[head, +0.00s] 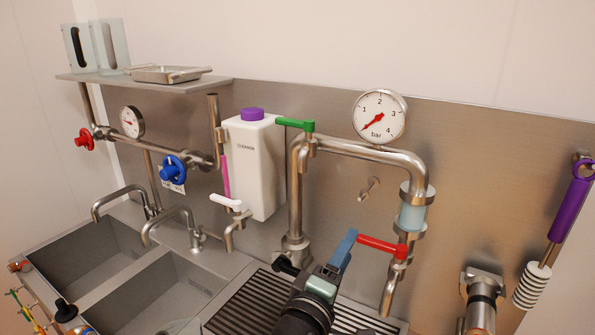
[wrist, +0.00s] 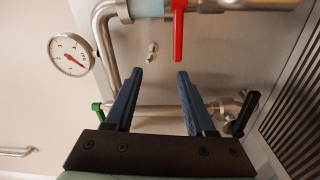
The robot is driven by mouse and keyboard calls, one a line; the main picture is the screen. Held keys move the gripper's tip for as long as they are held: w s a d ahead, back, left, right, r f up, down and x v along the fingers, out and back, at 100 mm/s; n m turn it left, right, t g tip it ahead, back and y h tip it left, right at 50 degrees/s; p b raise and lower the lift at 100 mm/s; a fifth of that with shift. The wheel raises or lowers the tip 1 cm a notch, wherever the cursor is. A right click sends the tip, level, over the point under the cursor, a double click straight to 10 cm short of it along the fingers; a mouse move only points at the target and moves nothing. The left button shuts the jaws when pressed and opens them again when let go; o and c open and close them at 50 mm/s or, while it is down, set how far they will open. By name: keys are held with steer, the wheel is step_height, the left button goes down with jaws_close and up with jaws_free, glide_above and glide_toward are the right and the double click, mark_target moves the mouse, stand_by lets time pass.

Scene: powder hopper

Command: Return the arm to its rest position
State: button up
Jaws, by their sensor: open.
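My gripper (head: 340,250) is in the lower middle of the head view, pointing up toward the steel pipework. Its blue fingers stand apart and nothing is between them in the wrist view (wrist: 160,76). The red lever (head: 382,246) on the right-hand pipe is right beside the fingertips. In the wrist view the red lever (wrist: 179,32) hangs down from the top, its end close to the right fingertip. I cannot tell whether they touch. My arm reaches up from the bottom edge, over the drain grating (head: 245,305).
The pipe loop carries a pressure gauge (head: 380,116) and a green lever (head: 296,123). A white cleaner bottle (head: 253,165) hangs left of it. Two sinks (head: 88,258) lie at left. A purple-handled brush (head: 571,205) hangs at right. A black handle (wrist: 243,113) is near the right finger.

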steer(key=s+a+r+m+t+y, duration=0.1)
steer(key=s+a+r+m+t, duration=0.15)
steer(key=r, duration=0.55)
steer(key=s+a+r+m+t+y, duration=0.1)
steer(key=r+m+t, duration=0.15)
steer(key=r, duration=0.55)
steer(key=s+a+r+m+t+y, duration=0.1)
steer(key=s+a+r+m, duration=0.15)
steer(key=r, duration=0.55)
steer(key=s+a+r+m+t+y, duration=0.1)
steer(key=s+a+r+t+y, duration=0.1)
steer(key=s+r, duration=0.4)
steer(key=s+a+r+m+t+y, duration=0.1)
steer(key=s+a+r+t+y, duration=0.2)
steer(key=s+r, duration=0.4)
steer(key=shift+r+t+y, duration=0.2)
steer(key=shift+t+y, duration=0.3)
steer(key=shift+y, duration=0.3)
